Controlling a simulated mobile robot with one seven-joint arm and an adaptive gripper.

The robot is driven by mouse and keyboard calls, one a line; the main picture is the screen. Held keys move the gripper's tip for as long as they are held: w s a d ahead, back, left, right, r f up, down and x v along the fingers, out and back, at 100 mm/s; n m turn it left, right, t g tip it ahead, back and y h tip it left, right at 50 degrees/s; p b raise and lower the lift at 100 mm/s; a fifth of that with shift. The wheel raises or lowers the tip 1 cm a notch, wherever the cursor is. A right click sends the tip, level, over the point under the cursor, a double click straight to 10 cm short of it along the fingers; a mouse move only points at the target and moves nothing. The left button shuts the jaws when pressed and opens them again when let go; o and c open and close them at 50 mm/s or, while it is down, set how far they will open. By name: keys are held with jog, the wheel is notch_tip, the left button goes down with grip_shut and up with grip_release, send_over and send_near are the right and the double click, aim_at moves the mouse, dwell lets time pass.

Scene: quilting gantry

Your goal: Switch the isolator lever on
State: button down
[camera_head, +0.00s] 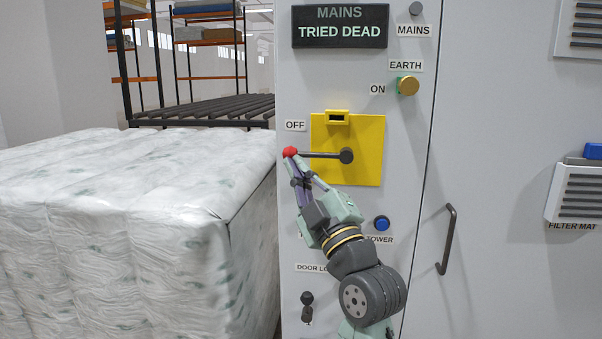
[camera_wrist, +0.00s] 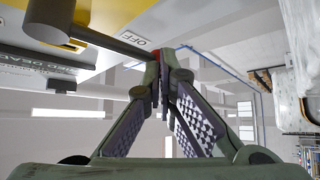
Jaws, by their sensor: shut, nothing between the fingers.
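The isolator lever (camera_head: 322,155) is a dark rod on a round hub (camera_head: 346,156) over a yellow plate (camera_head: 360,171). It lies about level, with its red knob (camera_head: 289,152) to the left, just below the OFF label (camera_head: 295,125). The ON label (camera_head: 377,89) is above and to the right of the plate. My gripper (camera_head: 293,160) is shut and empty, its fingertips at the knob from below. In the wrist view my fingertips (camera_wrist: 162,62) meet right at the red knob (camera_wrist: 154,54), which they partly hide; I cannot tell whether they touch it.
A display (camera_head: 340,27) reads MAINS TRIED DEAD. A brass EARTH knob (camera_head: 408,86), a blue button (camera_head: 382,223) and a door handle (camera_head: 447,239) are on the cabinet (camera_head: 490,120). A wrapped mattress stack (camera_head: 120,230) stands close on the left. A key (camera_head: 307,307) sits low on the panel.

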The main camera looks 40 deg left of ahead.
jog(key=shift+r+m+t, duration=0.2)
jog(key=shift+m+t, duration=0.3)
jog(key=d+r+m+t+h+b, duration=0.1)
jog(key=m+t+h, duration=0.4)
jog(key=m, duration=0.5)
jog(key=w+d+r+m+t+h+b, duration=0.1)
jog(key=r+m+t+h+b, duration=0.2)
jog(key=r+m+t+h, duration=0.2)
jog(key=w+d+r+m+t+h+b, duration=0.1)
jog(key=r+m+t+h+b, duration=0.1)
jog(key=m+t+h, duration=0.3)
jog(key=m+h, duration=0.4)
jog(key=m, duration=0.6)
jog(key=shift+d+r+t, duration=0.25)
jog(key=shift+r+t, duration=0.15)
